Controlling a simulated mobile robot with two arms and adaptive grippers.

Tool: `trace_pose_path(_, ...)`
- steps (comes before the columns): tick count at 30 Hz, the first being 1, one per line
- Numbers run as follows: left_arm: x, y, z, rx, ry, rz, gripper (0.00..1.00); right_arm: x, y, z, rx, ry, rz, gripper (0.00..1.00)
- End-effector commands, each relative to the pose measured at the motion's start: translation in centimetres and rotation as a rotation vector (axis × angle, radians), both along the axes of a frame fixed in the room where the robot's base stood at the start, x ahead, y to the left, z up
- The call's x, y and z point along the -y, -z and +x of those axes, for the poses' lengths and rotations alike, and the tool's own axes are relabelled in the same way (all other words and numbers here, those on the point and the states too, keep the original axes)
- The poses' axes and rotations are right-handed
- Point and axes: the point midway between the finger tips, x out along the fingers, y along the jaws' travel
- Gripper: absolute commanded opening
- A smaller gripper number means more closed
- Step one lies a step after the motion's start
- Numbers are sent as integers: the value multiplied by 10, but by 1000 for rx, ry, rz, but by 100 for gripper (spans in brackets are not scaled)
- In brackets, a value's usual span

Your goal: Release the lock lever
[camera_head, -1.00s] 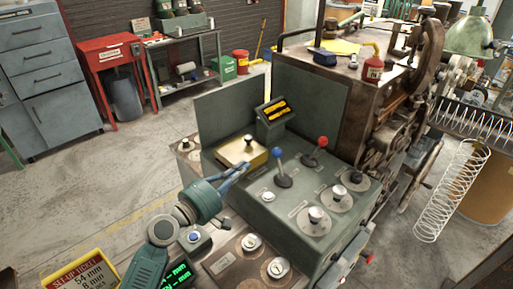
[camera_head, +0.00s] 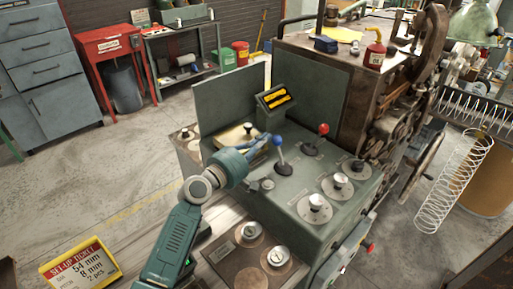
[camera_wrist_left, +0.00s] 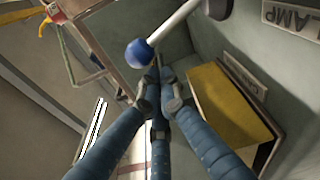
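A lever with a blue ball knob (camera_head: 278,140) stands on the green control console (camera_head: 300,210). It also shows in the left wrist view (camera_wrist_left: 139,53). A second lever with a red ball knob (camera_head: 323,129) stands behind it to the right. I cannot read which one is labelled as the lock lever. My left gripper (camera_head: 268,140) is just left of the blue knob. In the left wrist view its blue fingers (camera_wrist_left: 157,78) converge with their tips close together, nothing between them, just below the blue knob. Whether they touch it is unclear. My right gripper is out of view.
Several round knobs (camera_head: 315,203) sit on the console's front part. A black and yellow display box (camera_head: 274,98) stands behind the levers.

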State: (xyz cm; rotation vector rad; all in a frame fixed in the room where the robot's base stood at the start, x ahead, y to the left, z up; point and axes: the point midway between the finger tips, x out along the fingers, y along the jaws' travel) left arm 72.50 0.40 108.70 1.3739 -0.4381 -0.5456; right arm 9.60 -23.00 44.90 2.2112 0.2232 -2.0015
Motion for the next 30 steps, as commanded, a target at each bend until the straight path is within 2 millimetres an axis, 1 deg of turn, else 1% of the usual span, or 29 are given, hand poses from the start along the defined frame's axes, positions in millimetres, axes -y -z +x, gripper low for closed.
trace_pose_path(12,1,0,1,1,0,2,0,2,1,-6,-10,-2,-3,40)
trace_pose_path(21,4,-3,-2,40,0,40,0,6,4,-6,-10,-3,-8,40)
trace_pose_path(30,8,-7,-5,75,1,73,0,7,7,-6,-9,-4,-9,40)
